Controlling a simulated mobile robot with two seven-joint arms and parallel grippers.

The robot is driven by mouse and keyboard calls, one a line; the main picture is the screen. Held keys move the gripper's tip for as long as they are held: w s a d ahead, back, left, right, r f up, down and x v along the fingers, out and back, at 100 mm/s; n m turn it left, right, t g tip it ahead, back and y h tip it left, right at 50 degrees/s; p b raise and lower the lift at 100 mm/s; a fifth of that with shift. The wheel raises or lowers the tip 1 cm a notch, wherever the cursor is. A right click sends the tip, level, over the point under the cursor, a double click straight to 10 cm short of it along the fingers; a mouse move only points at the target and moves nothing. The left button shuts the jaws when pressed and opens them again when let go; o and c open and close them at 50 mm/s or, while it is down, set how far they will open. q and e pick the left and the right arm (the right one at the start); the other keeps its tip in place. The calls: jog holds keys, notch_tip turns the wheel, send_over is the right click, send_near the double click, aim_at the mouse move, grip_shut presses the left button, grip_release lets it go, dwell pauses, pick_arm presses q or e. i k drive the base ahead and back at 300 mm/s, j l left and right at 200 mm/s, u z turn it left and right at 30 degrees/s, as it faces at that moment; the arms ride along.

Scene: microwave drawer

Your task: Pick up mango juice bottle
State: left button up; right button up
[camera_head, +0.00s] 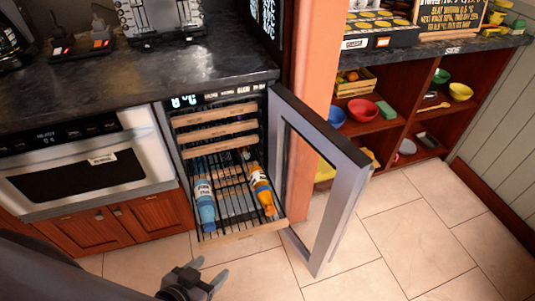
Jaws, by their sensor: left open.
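An orange bottle with a pale label (262,190), which looks like the mango juice, lies on the right side of a pulled-out wire rack in the open cooler. A blue bottle (204,202) lies on the left side of the same rack. My left gripper (208,270) is open and empty, low in the view, in front of the rack and apart from both bottles. My right gripper is not in view.
The cooler's glass door (325,185) stands open to the right of the rack. Wooden-fronted racks (215,130) sit above the bottles. A microwave drawer (90,170) is at left under the dark counter (130,85). Tiled floor (410,240) is clear at right.

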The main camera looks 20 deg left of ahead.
aim_at(262, 189)
jog(key=k+u, duration=0.15)
jog(key=u, duration=0.15)
jog(key=k+u, duration=0.15)
jog(key=u, duration=0.15)
jog(key=i+j, duration=0.3)
jog(key=i+j+z, duration=0.15)
jog(key=i+j, duration=0.15)
jog(key=j, duration=0.2)
jog(key=i+j, duration=0.25)
jog(key=j, duration=0.15)
jog(key=i+j+z, duration=0.1)
jog(key=i+j, duration=0.15)
jog(key=j, duration=0.2)
